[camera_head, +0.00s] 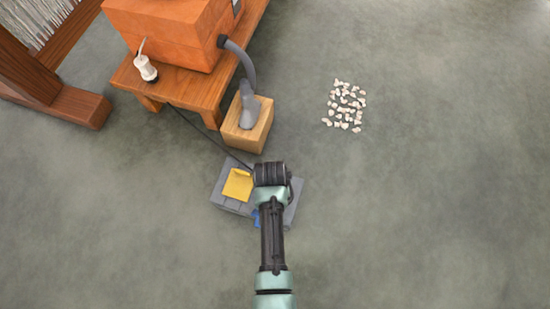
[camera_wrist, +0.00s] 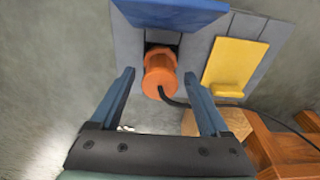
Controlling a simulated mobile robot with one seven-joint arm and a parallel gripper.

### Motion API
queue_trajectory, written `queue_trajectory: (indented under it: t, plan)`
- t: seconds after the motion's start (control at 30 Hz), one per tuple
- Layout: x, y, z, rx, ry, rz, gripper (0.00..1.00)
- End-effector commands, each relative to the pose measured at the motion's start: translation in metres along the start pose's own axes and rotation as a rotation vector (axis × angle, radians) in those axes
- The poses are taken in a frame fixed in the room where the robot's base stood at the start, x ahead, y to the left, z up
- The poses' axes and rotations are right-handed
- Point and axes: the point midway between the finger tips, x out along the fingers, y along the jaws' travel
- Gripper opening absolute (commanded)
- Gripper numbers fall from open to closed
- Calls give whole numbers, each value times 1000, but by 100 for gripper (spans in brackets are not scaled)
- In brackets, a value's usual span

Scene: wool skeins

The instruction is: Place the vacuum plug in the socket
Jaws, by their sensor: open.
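An orange cylindrical plug (camera_wrist: 160,75) with a dark cord stands at a dark square opening in a grey socket block (camera_wrist: 201,50). How deep it sits in the opening I cannot tell. My gripper (camera_wrist: 160,78) is open, with its two blue fingers on either side of the plug in the wrist view and visible gaps between. In the head view the grey block (camera_head: 231,207) lies on the floor, partly under my arm, which hides the plug and my fingertips. A yellow flap (camera_wrist: 234,62) and a blue flap (camera_wrist: 172,13) are on the block.
The dark cord (camera_head: 205,135) runs from a wooden bench (camera_head: 187,88) carrying an orange box (camera_head: 165,35) and a white bottle-like item (camera_head: 146,68). A wooden box (camera_head: 259,132) holds a grey hose nozzle (camera_head: 248,103). Pale pebbles (camera_head: 345,105) lie right; the floor beyond is clear.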

Motion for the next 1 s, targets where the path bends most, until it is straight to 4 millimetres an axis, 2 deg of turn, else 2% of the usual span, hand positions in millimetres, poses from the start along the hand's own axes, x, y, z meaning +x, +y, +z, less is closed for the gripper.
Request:
queue_trajectory:
  t: [0.03, 0.3, 0.5, 0.7, 1.0]
  plan:
    - [-12, 0, -1, 0, 1, 0, 79]
    - [-65, 0, -1, 0, 1, -1, 79]
    - [-98, 0, 0, 1, 0, 0, 79]
    - [-114, 0, 0, 1, 0, -1, 79]
    - [-115, 0, 0, 1, 1, -1, 79]
